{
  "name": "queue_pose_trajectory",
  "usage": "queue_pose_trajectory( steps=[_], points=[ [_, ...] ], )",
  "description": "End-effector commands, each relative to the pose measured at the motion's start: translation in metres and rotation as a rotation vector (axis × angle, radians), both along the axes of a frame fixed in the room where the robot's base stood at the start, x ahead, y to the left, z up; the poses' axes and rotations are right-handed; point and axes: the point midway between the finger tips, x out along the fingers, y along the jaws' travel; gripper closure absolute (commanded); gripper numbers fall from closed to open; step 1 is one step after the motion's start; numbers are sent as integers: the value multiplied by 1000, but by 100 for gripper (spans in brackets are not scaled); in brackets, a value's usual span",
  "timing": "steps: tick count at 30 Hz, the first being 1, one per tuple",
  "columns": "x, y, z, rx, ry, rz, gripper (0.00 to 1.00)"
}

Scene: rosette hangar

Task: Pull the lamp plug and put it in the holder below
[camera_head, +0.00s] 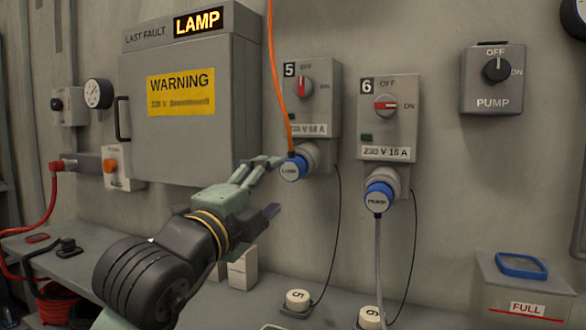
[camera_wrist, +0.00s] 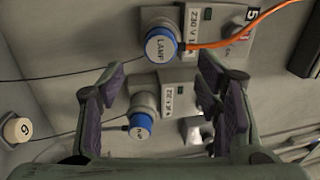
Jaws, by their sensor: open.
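The lamp plug (camera_head: 293,168) has a blue face marked LAMP and sits in the socket under switch box 5 (camera_head: 313,105). An orange cable (camera_head: 275,60) runs upward from it. My gripper (camera_head: 272,187) is open and empty, just left of the lamp plug, its upper finger close to it; I cannot tell if they touch. In the wrist view the lamp plug (camera_wrist: 160,45) shows ahead of and between the open fingers (camera_wrist: 162,68). The red knob of box 5 (camera_head: 304,87) stands upright. I cannot make out a holder for certain; a pale block (camera_head: 243,270) stands on the bench below, partly behind my gripper.
The blue PUMP plug (camera_head: 379,198) sits in the socket under box 6 (camera_head: 388,105), close on the right, with a grey cable hanging down. Tethered caps 5 (camera_head: 298,299) and 6 (camera_head: 370,317) lie on the bench. A cabinet (camera_head: 180,110) stands at upper left, a grey box (camera_head: 525,290) at right.

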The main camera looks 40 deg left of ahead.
Motion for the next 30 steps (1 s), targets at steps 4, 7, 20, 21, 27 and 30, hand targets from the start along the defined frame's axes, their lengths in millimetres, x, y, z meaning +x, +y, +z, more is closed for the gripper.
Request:
queue_pose_trajectory(
  steps=[4, 7, 20, 21, 27, 30],
  points=[
    [10, 2, 3, -1, 0, -1, 42],
    [22, 5, 6, -2, 1, -2, 42],
    [75, 17, 15, -1, -1, -2, 42],
    [78, 18, 15, -1, -2, -1, 42],
    [85, 20, 16, 0, -2, -1, 42],
    [86, 20, 16, 0, -2, -1, 42]
  ],
)
